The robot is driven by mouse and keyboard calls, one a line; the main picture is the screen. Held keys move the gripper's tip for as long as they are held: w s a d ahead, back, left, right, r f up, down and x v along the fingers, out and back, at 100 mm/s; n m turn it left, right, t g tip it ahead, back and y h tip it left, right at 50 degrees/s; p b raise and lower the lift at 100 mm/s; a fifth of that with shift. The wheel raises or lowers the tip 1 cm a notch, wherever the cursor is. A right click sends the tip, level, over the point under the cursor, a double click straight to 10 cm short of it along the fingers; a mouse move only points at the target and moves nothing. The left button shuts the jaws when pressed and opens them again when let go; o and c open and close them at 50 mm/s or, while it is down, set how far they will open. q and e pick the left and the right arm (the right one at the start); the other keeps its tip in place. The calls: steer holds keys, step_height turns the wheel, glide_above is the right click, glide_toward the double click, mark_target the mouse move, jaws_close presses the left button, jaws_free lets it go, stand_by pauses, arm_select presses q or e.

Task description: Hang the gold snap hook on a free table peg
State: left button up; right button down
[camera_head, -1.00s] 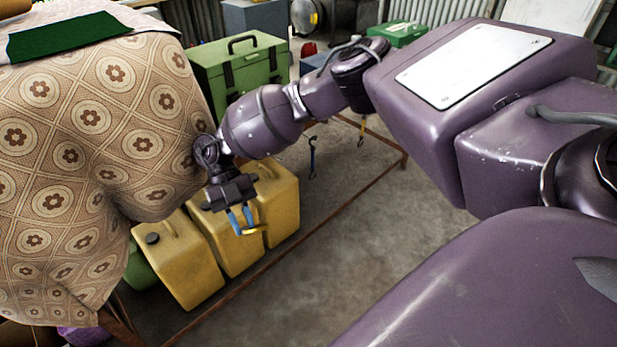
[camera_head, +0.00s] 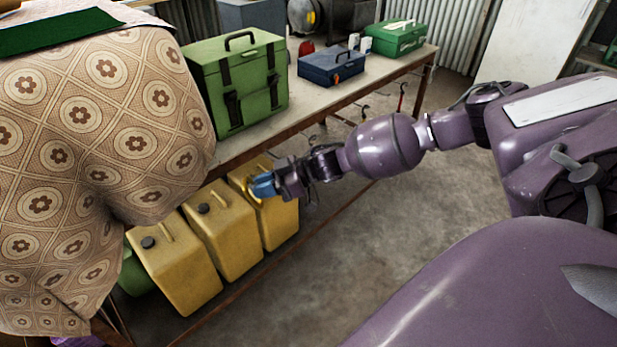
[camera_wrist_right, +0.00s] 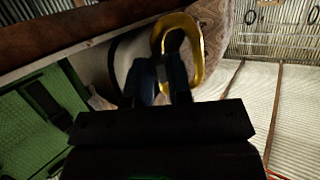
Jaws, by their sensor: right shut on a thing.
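My right gripper (camera_head: 262,186) is shut on the gold snap hook (camera_wrist_right: 199,58). In the wrist view the hook shows as a gold loop standing out beyond the blue fingers (camera_wrist_right: 160,78). In the head view the gripper points left in front of the yellow cans, and the hook is hard to tell from them. The workbench (camera_head: 347,93) has small dark pegs under its front edge, partly hidden by my right arm. A dark hook (camera_head: 365,112) and a red-handled thing (camera_head: 402,98) hang there. I cannot tell which pegs are free. My left gripper is out of view.
Yellow cans (camera_head: 180,268) stand below the bench. A green case (camera_head: 237,82), a blue toolbox (camera_head: 331,67) and a green toolbox (camera_head: 396,38) stand on top. A patterned cloth (camera_head: 85,150) drapes at the left. The concrete floor (camera_head: 375,235) before the bench is clear.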

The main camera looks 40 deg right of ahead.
steer(key=w+d+f+m+t+h+b, duration=0.1)
steer(key=d+f+m+t+h, duration=0.35)
steer(key=d, duration=0.35)
steer(key=w+d+f+m+t+h+b, duration=0.1)
steer(key=w+d+f+m+t+h, duration=0.1)
steer(key=d+f+m+t+h, duration=0.5)
arm_select(q)
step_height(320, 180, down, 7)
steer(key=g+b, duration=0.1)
steer(key=b, duration=0.4)
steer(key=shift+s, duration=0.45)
arm_select(e)
steer(key=w+n+g+y, duration=0.1)
steer(key=w+n+y, duration=0.1)
steer(key=w, duration=0.6)
steer(key=shift+w+d+r+n+y, duration=0.2)
steer(key=shift+d+r+n+y, duration=0.15)
steer(key=shift+y, duration=0.3)
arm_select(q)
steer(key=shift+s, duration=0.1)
arm_select(e)
steer(key=shift+g, duration=0.25)
steer(key=c, duration=1)
jaws_free()
steer(key=shift+o, duration=0.2)
